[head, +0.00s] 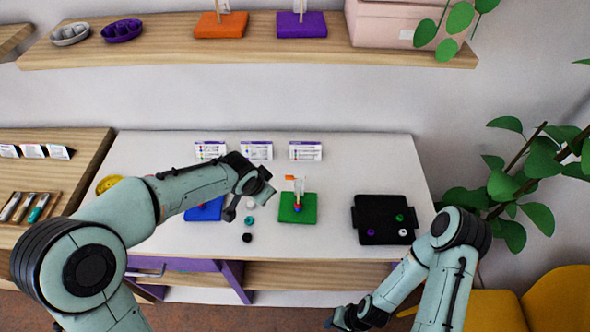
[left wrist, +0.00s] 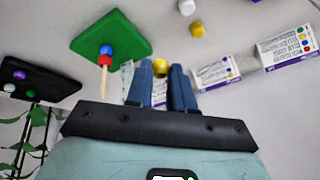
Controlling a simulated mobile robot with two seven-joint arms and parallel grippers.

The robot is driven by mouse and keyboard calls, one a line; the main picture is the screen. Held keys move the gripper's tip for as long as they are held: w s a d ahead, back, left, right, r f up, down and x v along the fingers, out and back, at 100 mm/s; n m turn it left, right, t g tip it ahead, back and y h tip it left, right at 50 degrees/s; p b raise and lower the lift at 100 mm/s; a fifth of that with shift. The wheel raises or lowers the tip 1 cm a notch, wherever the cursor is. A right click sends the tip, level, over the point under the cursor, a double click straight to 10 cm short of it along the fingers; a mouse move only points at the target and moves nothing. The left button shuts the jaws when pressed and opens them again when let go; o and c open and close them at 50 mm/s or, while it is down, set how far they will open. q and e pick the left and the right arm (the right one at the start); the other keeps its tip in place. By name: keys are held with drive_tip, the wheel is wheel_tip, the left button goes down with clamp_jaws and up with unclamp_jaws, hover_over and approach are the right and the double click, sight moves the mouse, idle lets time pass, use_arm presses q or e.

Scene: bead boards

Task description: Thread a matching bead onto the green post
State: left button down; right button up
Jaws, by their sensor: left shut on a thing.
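The green board (head: 309,217) stands on the white table with a post. A blue bead (left wrist: 106,50) sits low on the post and a red bead (left wrist: 104,61) is above it; the wooden post's upper part is bare. My left gripper (head: 266,188) is beside the post, to its left in the head view. In the left wrist view its fingers (left wrist: 163,72) are shut on a yellow bead (left wrist: 160,68), apart from the post. My right gripper (head: 340,319) is low at the front edge of the view; its jaws are not clear.
A black tray (head: 366,217) with a few beads lies right of the green board. Loose beads, including a black bead (head: 247,237), lie to its left. A blue board (head: 204,213) is partly behind my left arm. Printed cards (head: 305,151) stand at the back.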

use_arm(q)
drive_tip(key=d+r+m+g+h, duration=0.2)
drive_tip(key=d+r+m+h, duration=0.1)
drive_tip(key=d+r+m, duration=0.55)
drive_tip(key=shift+m+g, duration=0.4)
drive_tip(key=shift+m, duration=0.25)
wheel_tip(320, 180, down, 5)
drive_tip(key=b, duration=0.3)
drive_tip(key=shift+s+a+f, duration=0.1)
drive_tip(key=shift+s+a, duration=0.05)
use_arm(e)
drive_tip(key=s+f, duration=0.3)
drive_tip(key=f, duration=0.1)
drive_tip(key=shift+s+f+g, duration=0.3)
drive_tip(key=shift+s+f, duration=0.05)
drive_tip(key=shift+s, duration=0.05)
use_arm(q)
drive_tip(key=shift+f+b, duration=0.6)
drive_tip(key=shift+f, duration=0.25)
use_arm(e)
drive_tip(key=shift+s+f, duration=0.25)
drive_tip(key=shift+f, duration=0.2)
use_arm(q)
drive_tip(key=shift+f+b, duration=0.4)
drive_tip(key=shift+f, duration=0.4)
use_arm(e)
drive_tip(key=shift+s+f, duration=0.25)
drive_tip(key=shift+f, duration=0.25)
